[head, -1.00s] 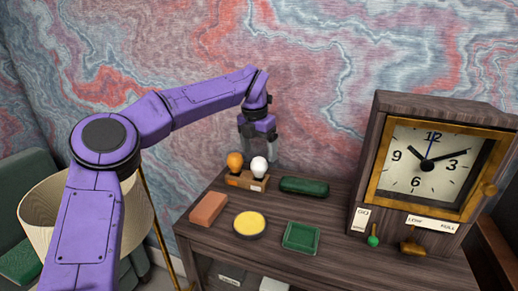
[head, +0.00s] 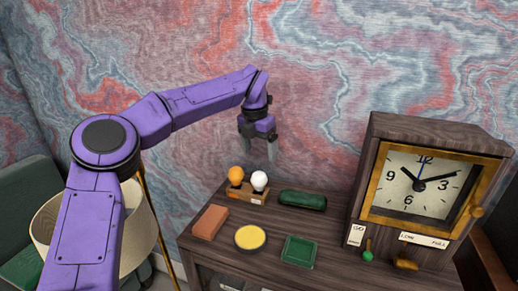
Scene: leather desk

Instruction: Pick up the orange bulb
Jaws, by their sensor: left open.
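The orange bulb (head: 236,174) stands upright in a small wooden holder (head: 246,195) at the back left of the desk. A white bulb (head: 259,181) stands right beside it in the same holder. My left gripper (head: 260,152) is open and empty, pointing down above and slightly right of the orange bulb, apart from both bulbs. My right gripper is not in view.
On the dark wooden desk (head: 222,251) are a brown-red block (head: 210,222), a yellow round dish (head: 250,238), a green tray (head: 299,251) and a dark green case (head: 303,200). A large clock (head: 417,187) stands at the right. A lampshade (head: 138,228) is at the left.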

